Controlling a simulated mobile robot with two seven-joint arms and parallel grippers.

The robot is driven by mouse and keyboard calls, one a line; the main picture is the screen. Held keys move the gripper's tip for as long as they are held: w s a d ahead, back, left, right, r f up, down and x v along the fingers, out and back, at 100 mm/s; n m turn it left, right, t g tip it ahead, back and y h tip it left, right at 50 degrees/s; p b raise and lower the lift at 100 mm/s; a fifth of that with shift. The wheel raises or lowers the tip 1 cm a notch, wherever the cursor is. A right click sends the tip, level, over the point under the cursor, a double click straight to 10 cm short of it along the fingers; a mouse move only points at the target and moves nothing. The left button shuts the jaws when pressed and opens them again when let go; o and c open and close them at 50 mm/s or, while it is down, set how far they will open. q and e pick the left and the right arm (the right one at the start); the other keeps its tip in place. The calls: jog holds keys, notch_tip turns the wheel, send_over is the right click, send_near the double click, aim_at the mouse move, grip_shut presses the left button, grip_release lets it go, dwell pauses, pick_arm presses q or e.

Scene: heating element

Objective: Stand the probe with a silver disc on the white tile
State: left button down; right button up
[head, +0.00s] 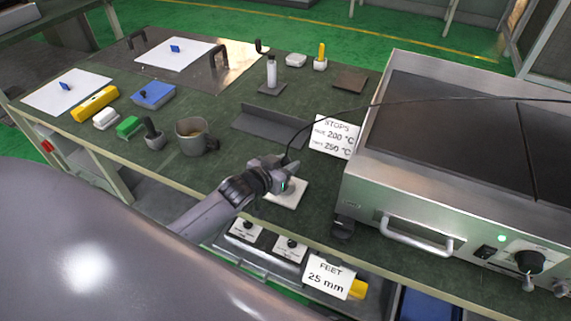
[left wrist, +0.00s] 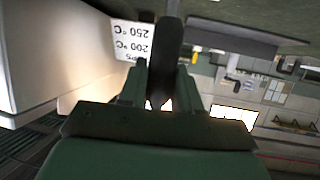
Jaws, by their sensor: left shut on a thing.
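My left gripper (head: 287,167) is over the far left part of the white tile (head: 290,194) at the table's front edge. It is shut on a dark probe handle (left wrist: 168,45), seen between the fingers (left wrist: 158,90) in the left wrist view. A thin black cable (head: 325,117) rises from the gripper and runs right across the hotplate. The silver disc is hidden, so I cannot tell whether the probe touches the tile. My right gripper is not in view.
A grey mug (head: 194,136) and a dark angle bracket (head: 270,126) are left and behind. A drawer with a FEET card (head: 330,277) is below the front edge.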

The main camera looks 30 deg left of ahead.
pick_arm(q)
jog(key=shift+f, duration=0.15)
jog(key=c, duration=0.8)
grip_release()
jog(key=shift+r, duration=0.2)
jog(key=p+v, duration=0.2)
jog(key=v, duration=1)
jog(key=s+d+f+g, duration=0.1)
jog(key=s+d+f, duration=0.1)
jog(key=s+f, duration=0.1)
jog(key=s+d+f+g, duration=0.1)
jog(key=s+d+f, duration=0.2)
jog(key=s, duration=0.3)
jog(key=s+d+f+m+g, duration=0.1)
jog(key=s+d+f, duration=0.1)
jog(key=s+f, duration=0.2)
jog(key=shift+s+d+h, duration=0.25)
jog(key=shift+s+h, duration=0.15)
